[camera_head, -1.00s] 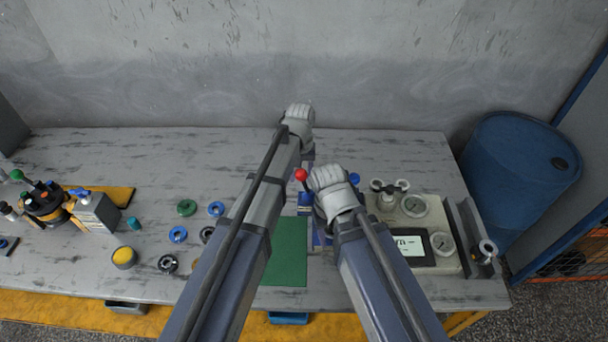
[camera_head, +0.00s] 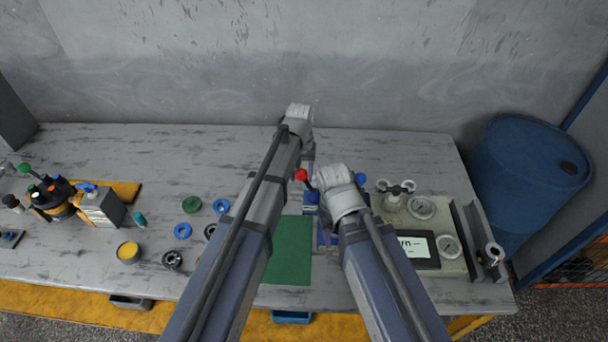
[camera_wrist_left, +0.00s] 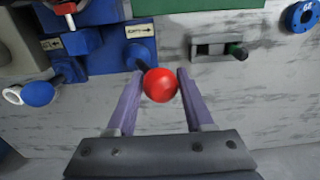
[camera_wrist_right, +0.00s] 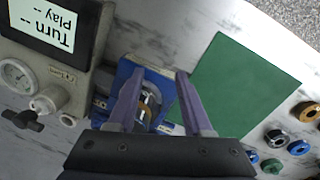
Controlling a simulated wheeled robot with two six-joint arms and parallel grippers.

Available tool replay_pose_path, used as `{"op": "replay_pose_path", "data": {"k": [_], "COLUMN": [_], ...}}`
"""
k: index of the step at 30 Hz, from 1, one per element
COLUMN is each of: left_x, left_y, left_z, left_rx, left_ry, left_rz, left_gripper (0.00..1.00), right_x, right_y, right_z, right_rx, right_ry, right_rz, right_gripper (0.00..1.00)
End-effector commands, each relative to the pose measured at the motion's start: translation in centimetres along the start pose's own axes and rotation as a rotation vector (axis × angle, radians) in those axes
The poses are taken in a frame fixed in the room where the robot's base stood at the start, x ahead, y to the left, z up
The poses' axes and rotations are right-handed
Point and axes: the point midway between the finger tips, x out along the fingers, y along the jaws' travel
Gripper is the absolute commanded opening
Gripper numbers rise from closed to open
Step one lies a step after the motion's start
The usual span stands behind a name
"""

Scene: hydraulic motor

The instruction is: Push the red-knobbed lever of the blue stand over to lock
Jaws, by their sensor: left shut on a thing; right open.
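The blue stand (camera_head: 312,211) sits on the bench behind and beside the green mat. Its lever with the red knob (camera_head: 301,175) leans to the left in the head view. My left gripper (camera_wrist_left: 157,75) is shut on the red knob (camera_wrist_left: 160,86), which sits between its fingers. A labelled blue block (camera_wrist_left: 138,52) of the stand is behind the lever. My right gripper (camera_wrist_right: 158,75) is open and points down over the stand, with a metal part (camera_wrist_right: 150,103) of the stand's assembly between its fingers in view. It appears to hold nothing.
The green mat (camera_head: 290,250) lies left of the stand. A gauge panel with a screen (camera_head: 416,247) stands close on the right. A blue knob (camera_wrist_left: 38,93) is near the lever. Several rings and a yellow-topped cup (camera_head: 128,252) lie left. The bench behind is clear.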

Motion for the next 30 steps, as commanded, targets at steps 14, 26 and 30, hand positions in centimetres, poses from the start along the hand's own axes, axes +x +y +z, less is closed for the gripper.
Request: {"op": "replay_pose_path", "data": {"k": [14, 26, 30], "left_x": [0.2, 0.9, 0.8], "left_y": [-0.4, -1.6, -1.8], "left_z": [0.1, 0.1, 0.1], "left_rx": [-0.002, -0.001, -0.002], "left_ry": [-0.001, -0.002, -0.002], "left_rz": [-0.006, -0.007, -0.009], "left_gripper": [0.22, 0.28, 0.28], "right_x": [0.2, 0.9, 0.8], "right_y": [0.0, -0.1, -0.1], "right_z": [0.0, -0.1, -0.1], "right_rx": [0.0, 0.0, 0.0], "right_ry": [0.0, 0.0, 0.0], "right_rz": [0.0, 0.0, 0.0], "right_gripper": [0.5, 0.5, 0.5]}}
